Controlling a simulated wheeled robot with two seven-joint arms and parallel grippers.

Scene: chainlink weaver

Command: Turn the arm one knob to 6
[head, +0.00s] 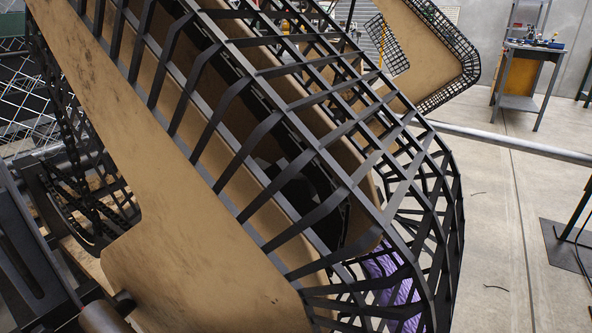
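The arm one knob is not visible in the head view. A large tan machine body (190,240) with a black lattice guard (285,115) fills the left and middle of the picture, tilted and close to me. I cannot tell whether this is arm one, and no numbered dial shows. Neither of my grippers is in view.
Something purple (408,293) shows partly behind the guard's lower bars. A second tan panel with a black guard (430,50) stands at the back. A workbench (520,102) stands at the far right. The concrete floor (500,210) on the right is mostly clear. Wire mesh (20,105) is at the left.

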